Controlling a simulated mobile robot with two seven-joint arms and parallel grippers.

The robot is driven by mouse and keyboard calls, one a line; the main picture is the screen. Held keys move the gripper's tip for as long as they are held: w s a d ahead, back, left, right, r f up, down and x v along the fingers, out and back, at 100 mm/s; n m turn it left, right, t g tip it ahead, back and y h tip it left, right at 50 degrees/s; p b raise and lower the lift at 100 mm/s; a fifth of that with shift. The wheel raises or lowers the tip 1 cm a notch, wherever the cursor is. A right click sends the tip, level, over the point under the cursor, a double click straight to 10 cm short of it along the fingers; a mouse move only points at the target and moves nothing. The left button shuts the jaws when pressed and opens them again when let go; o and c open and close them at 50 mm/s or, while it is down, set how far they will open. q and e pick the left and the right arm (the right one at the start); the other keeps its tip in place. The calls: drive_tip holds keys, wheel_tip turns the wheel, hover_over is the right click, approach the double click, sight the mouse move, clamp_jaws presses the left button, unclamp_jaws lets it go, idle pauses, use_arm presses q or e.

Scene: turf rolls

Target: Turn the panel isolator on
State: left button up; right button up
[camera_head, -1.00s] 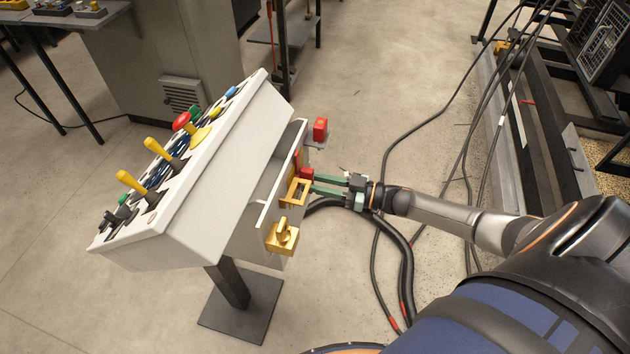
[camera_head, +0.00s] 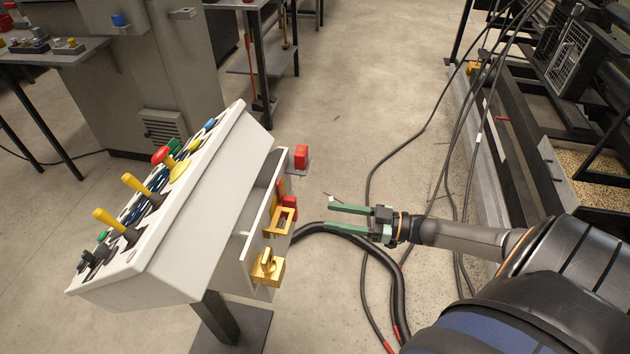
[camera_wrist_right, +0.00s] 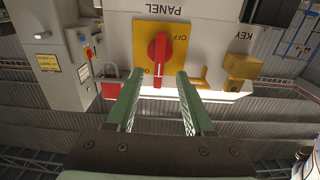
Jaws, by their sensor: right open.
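The panel isolator is a red rotary knob (camera_wrist_right: 158,55) on a yellow plate (camera_wrist_right: 176,40) under upside-down "PANEL" lettering in the right wrist view. In the head view the red knob (camera_head: 290,202) shows on the side of the grey-white console (camera_head: 200,225). My right gripper (camera_head: 330,217) is open and empty, its green fingers pointing at the knob with a gap between. In the wrist view its fingertips (camera_wrist_right: 160,76) appear either side of the knob's handle. My left gripper is not in view.
A yellow bracket (camera_head: 283,221), a yellow key block (camera_head: 267,267) and a red block (camera_head: 301,157) stick out near the isolator. A red padlock (camera_wrist_right: 111,90) hangs beside it in the wrist view. Black cables (camera_head: 395,270) run on the floor below my right arm.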

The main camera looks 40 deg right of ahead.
drive_tip(key=shift+v, duration=1.6)
drive_tip(key=shift+a, duration=0.1)
drive_tip(key=s+a+f+m+g+h+p, duration=0.1)
drive_tip(key=s+a+f+m+g+h, duration=0.1)
drive_tip(key=a, duration=0.8)
drive_tip(key=s+a+f+m+g+h, duration=0.2)
drive_tip(key=s+a+f+m+h, duration=0.2)
drive_tip(key=s+a+f+h, duration=0.3)
drive_tip(key=a+f, duration=0.1)
drive_tip(key=a, duration=0.2)
drive_tip(key=shift+s+a+p, duration=0.2)
drive_tip(key=shift+s+p, duration=0.15)
